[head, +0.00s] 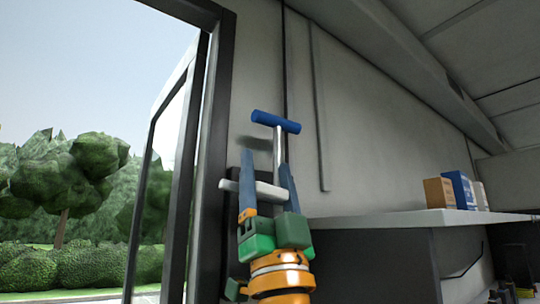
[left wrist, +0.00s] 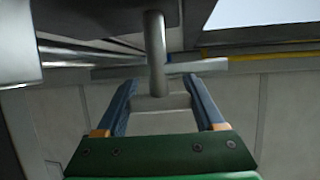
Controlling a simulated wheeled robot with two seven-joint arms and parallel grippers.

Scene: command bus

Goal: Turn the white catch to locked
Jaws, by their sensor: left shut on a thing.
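The white catch (head: 232,186) is a pale bar beside the door frame, lying nearly level in the head view. My left gripper (head: 266,165) reaches up from below, with its two blue fingers at the catch. It is shut on the catch, with the fingers still apart around it. In the left wrist view a pale round bar (left wrist: 156,50) comes down between the fingertips of my left gripper (left wrist: 160,85). I cannot tell which part of the catch the fingers touch. My right gripper is not in view.
A blue T-shaped handle (head: 276,122) on a metal stem stands just above the fingers. An open door (head: 180,130) is at the left. A pale counter (head: 400,219) at the right bears a brown box (head: 438,193) and a blue box (head: 460,190).

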